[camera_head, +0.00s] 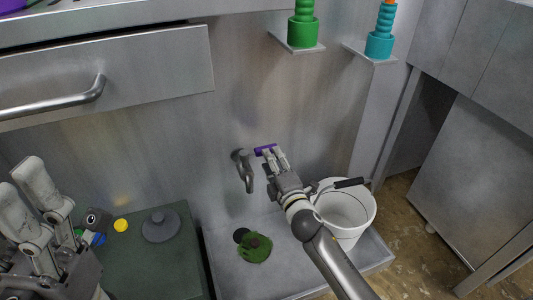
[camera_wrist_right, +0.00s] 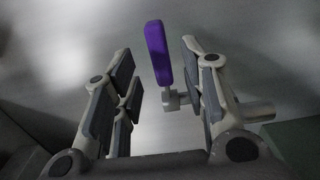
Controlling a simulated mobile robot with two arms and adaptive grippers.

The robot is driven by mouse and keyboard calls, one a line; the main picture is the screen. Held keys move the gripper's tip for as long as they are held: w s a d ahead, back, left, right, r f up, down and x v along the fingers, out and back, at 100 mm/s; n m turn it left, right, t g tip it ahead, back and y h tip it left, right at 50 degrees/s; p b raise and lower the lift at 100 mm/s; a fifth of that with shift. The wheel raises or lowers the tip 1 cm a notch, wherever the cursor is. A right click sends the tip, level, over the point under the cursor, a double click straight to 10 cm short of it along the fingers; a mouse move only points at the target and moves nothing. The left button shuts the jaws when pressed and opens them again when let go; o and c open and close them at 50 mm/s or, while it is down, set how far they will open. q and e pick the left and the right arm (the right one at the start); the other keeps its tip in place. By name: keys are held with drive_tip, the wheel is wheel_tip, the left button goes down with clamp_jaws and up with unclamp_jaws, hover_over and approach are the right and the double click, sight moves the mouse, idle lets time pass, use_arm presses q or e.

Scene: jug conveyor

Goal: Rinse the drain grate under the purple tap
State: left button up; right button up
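The purple tap handle (camera_head: 265,150) sits on the steel wall beside the grey spout (camera_head: 246,172). My right gripper (camera_head: 268,153) is at the handle. In the right wrist view the purple handle (camera_wrist_right: 158,52) stands between the two spread fingers (camera_wrist_right: 160,95), apart from both. A round green, dirty-looking piece (camera_head: 255,249), apparently the drain grate, lies in the shallow steel basin (camera_head: 225,270) below the spout, next to a dark round hole (camera_head: 242,235). No water shows from the spout. My left gripper (camera_head: 24,184) is at the left edge, empty, its fingers apart.
A white bucket (camera_head: 350,222) with a dark-gripped handle stands in the basin's right side, beside my right forearm. A dark green counter (camera_head: 140,265) at left holds a grey round lid (camera_head: 160,226) and a yellow cap (camera_head: 121,225). A drawer with a bar handle (camera_head: 60,100) is above.

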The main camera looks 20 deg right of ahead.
sight(267, 147)
drive_tip(key=shift+w+b, duration=0.8)
drive_tip(key=shift+w, duration=1.95)
clamp_jaws()
